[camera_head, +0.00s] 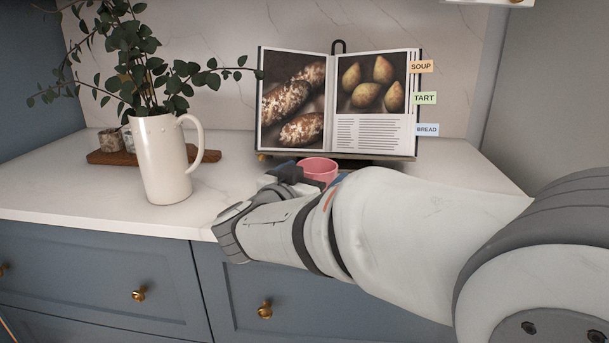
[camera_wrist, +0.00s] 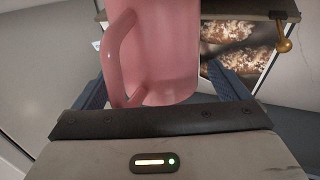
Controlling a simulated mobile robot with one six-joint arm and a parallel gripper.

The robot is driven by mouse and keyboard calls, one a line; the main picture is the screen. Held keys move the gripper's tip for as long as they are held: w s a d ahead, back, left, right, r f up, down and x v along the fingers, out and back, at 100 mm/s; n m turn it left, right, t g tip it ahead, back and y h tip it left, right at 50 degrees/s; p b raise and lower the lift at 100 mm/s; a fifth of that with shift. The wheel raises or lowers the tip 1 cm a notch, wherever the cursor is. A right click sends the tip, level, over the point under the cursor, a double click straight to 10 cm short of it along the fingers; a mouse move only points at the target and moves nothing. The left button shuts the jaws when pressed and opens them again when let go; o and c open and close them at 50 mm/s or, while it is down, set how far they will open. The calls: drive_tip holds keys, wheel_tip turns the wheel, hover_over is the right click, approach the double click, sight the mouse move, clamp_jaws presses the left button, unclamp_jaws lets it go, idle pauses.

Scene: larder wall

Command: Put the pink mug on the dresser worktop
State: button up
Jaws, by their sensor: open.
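The pink mug (camera_head: 318,168) shows in the head view just in front of the book stand, over the pale dresser worktop (camera_head: 85,190). Its rim is visible; its lower part is hidden behind my arm, so I cannot see its contact with the worktop. In the wrist view the pink mug (camera_wrist: 165,50) fills the top middle, its handle to the left. My gripper (camera_wrist: 160,84) is open, with one blue finger on each side of the mug. In the head view my gripper (camera_head: 288,177) is partly hidden, close beside the mug.
An open cookbook (camera_head: 335,100) stands on a dark stand behind the mug. A white jug (camera_head: 160,160) with leafy stems stands to the left. Behind it is a wooden board (camera_head: 110,157) with small jars. Worktop left of the jug is clear. Blue drawers (camera_head: 95,270) are below.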

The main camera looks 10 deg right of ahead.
drive_tip(key=shift+a+r, duration=0.15)
drive_tip(key=shift+r, duration=0.05)
drive_tip(key=p+v, duration=0.2)
drive_tip(key=v, duration=1)
drive_tip(key=w+a+r+n+t+y+p, duration=0.3)
drive_tip(key=w+r+n+y+p, duration=0.4)
drive_tip(key=y+p, duration=0.4)
drive_tip(key=s+d+f+g+p, duration=0.1)
drive_tip(key=s+d+g+p, duration=0.4)
drive_tip(key=s, duration=0.4)
drive_tip(key=s+d+f+n+g+p, duration=0.1)
drive_tip(key=s+d+f+g+p, duration=0.1)
drive_tip(key=s+d+g+p, duration=0.4)
drive_tip(key=s+d+g, duration=0.1)
drive_tip(key=s+g, duration=0.2)
drive_tip(key=s, duration=0.1)
drive_tip(key=shift+d+y, duration=0.15)
drive_tip(key=shift+y, duration=0.15)
